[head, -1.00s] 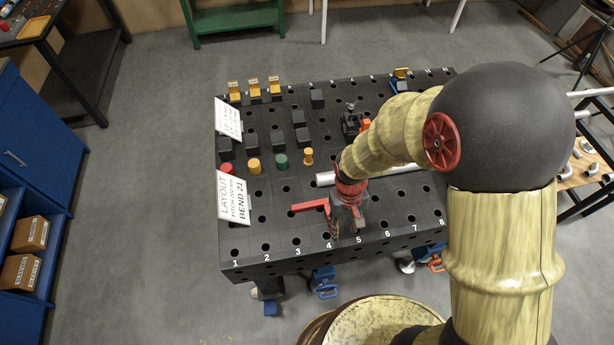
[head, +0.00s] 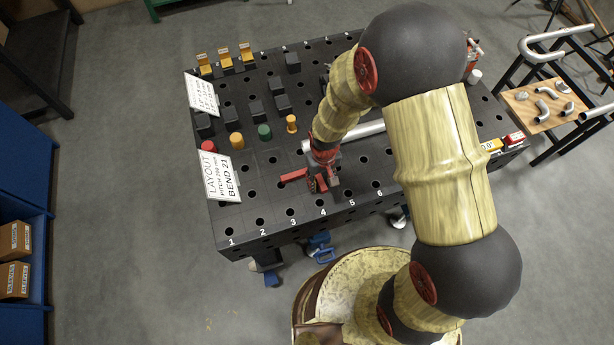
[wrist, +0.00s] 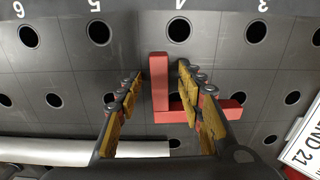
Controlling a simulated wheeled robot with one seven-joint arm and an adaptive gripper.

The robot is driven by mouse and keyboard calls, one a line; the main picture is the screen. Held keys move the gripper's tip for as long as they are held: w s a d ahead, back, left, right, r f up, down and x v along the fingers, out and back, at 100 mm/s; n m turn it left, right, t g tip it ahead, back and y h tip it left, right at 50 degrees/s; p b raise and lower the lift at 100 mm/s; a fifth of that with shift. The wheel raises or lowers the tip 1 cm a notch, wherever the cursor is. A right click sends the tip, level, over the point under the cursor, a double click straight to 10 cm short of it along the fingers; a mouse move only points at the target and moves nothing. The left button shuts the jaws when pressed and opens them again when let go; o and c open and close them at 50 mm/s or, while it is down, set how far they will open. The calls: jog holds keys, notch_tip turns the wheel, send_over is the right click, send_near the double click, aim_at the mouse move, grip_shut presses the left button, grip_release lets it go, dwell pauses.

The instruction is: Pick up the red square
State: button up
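The red square (head: 293,176) is an L-shaped red piece on the black table near the number 4. In the wrist view, one leg of the red square (wrist: 160,88) points up between my fingers, and the other leg runs right, passing behind the right finger. My gripper (head: 322,182) is low over the table at the red square. In the wrist view, my gripper (wrist: 159,72) is open, with one finger on each side of the upright leg and gaps visible on both sides. Part of the square is hidden by the right finger.
The perforated table (head: 262,205) has a silver tube (head: 362,132) just behind the gripper. The white layout card (head: 220,176) lies left of the square. Red, orange and green pegs (head: 265,131) and black blocks (head: 279,103) stand farther back.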

jog(key=shift+f, duration=0.15)
jog(key=shift+c, duration=1)
jog(key=c, duration=0.7)
grip_shut()
